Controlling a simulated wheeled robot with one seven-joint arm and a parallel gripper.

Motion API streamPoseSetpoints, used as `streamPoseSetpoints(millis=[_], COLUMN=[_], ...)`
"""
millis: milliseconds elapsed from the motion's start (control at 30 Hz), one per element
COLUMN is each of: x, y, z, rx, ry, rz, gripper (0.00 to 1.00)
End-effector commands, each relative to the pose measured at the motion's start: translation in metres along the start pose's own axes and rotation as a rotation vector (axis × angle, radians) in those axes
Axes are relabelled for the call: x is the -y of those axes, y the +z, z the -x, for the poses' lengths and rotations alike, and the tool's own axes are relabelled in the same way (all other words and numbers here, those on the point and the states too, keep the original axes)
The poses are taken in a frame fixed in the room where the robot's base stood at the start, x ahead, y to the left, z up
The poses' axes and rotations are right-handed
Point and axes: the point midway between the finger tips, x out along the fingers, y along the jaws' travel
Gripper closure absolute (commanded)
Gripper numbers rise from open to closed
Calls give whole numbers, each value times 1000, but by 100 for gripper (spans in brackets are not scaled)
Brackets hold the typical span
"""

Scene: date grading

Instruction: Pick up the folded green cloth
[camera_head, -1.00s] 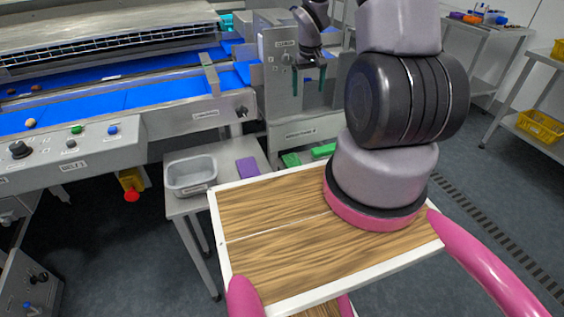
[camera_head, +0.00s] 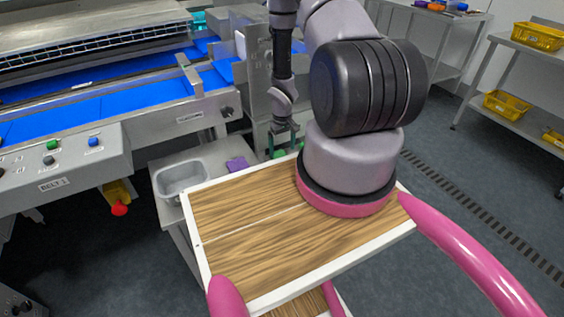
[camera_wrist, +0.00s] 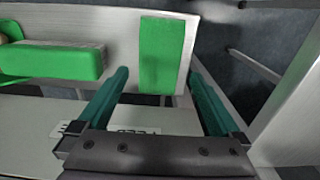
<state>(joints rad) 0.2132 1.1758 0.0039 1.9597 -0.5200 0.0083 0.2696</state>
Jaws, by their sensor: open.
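A flat green rectangle (camera_wrist: 162,55), which looks like the folded green cloth, lies on a pale shelf in the wrist view. My gripper (camera_wrist: 158,72) is open and empty, with its two teal fingers on either side of this rectangle in the picture; I cannot tell the height gap. A second, thicker green block (camera_wrist: 50,62) lies to the left, outside the fingers. In the head view my gripper (camera_head: 284,142) points down behind my wooden deck, and only a bit of green (camera_head: 278,154) shows beneath it.
A grey bin (camera_head: 182,180) and a purple cloth (camera_head: 237,164) are on the small metal table to the left. The blue conveyor (camera_head: 130,100) runs behind. Yellow crates (camera_head: 508,105) stand on shelves at the right. A metal edge (camera_wrist: 290,110) rises right of the fingers.

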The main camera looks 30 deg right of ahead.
Motion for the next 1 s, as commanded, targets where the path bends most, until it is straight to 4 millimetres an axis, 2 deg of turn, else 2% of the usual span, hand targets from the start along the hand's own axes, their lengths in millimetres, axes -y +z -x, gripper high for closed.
streamPoseSetpoints(millis=[333,633,667,700,833,1000], x=[0,0,0,0,0,0], y=[0,0,0,0,0,0], z=[-46,-51,-51,-51,-51,-51], rx=[1,0,0,0,0,0], ry=[0,0,0,0,0,0], rz=[0,0,0,0,0,0], gripper=[0,0,8,23,72,72])
